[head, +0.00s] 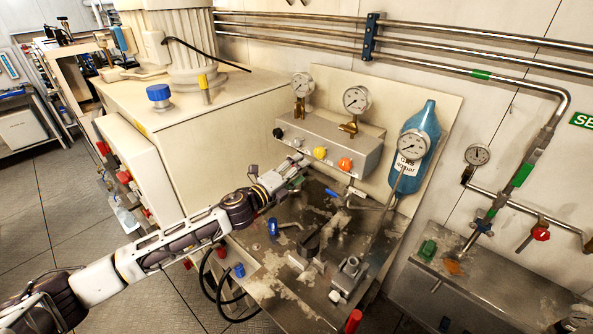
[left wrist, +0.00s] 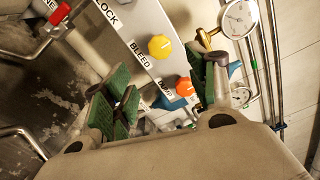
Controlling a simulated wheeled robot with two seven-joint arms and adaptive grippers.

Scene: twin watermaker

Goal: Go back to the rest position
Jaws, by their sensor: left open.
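My left arm comes in from the lower left in the head view. My left gripper (head: 302,164) is in front of the grey valve box (head: 335,142), below and left of its yellow knob (head: 320,152). In the left wrist view the gripper (left wrist: 165,92) has its green-padded fingers spread apart. The orange knob (left wrist: 184,86) shows between them, and the yellow knob (left wrist: 160,47) lies beyond. Nothing is held between the pads. I cannot tell from these views whether a finger touches the box. My right gripper is not in view.
Below the arm is a worn metal bench (head: 270,285) with fittings and blue handles. A blue cylinder (head: 415,150) and gauges (head: 356,99) stand behind. A large cream cabinet (head: 205,125) is at the left of the valve box. Open floor (head: 45,220) lies at far left.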

